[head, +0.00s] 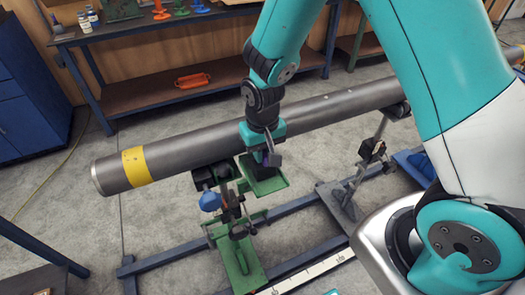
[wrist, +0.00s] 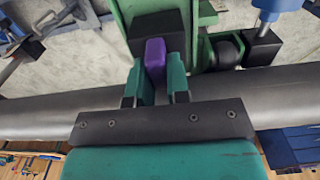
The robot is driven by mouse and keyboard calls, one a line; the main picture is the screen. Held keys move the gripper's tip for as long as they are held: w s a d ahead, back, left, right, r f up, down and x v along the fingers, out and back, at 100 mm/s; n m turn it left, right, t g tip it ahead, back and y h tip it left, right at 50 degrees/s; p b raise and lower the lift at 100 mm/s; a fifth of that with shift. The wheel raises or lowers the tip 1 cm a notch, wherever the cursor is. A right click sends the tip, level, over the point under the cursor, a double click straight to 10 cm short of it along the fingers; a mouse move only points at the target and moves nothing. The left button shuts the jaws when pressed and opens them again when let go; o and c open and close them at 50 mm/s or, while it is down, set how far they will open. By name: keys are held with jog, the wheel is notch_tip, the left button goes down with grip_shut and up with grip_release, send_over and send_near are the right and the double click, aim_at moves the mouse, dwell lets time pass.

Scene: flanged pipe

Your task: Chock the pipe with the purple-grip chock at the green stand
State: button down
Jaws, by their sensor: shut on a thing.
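A long grey steel pipe (head: 195,148) with a yellow band near its left end lies across the stands. The green stand (head: 238,250) holds it near that end; green parts of it also show at the top of the wrist view (wrist: 205,14). My gripper (head: 268,148) is at the pipe's near side, just right of the green stand's head. In the wrist view its teal fingers (wrist: 157,82) are shut on the purple grip of the chock (wrist: 155,53). A dark block shows just beyond the grip. I cannot tell whether the chock touches the pipe.
A blue knob (head: 210,201) sits under the green stand's head. A grey stand (head: 340,200) supports the pipe further right. Blue floor rails (head: 185,257) run beneath. A workbench (head: 150,95) with an orange tray (head: 192,80) stands behind.

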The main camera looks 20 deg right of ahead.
jog(key=shift+w, duration=1.25)
jog(key=c, duration=1)
grip_release()
jog(key=r+p, duration=0.4)
jog(key=s+r+p, duration=0.1)
jog(key=r, duration=0.2)
jog(key=shift+p, duration=0.4)
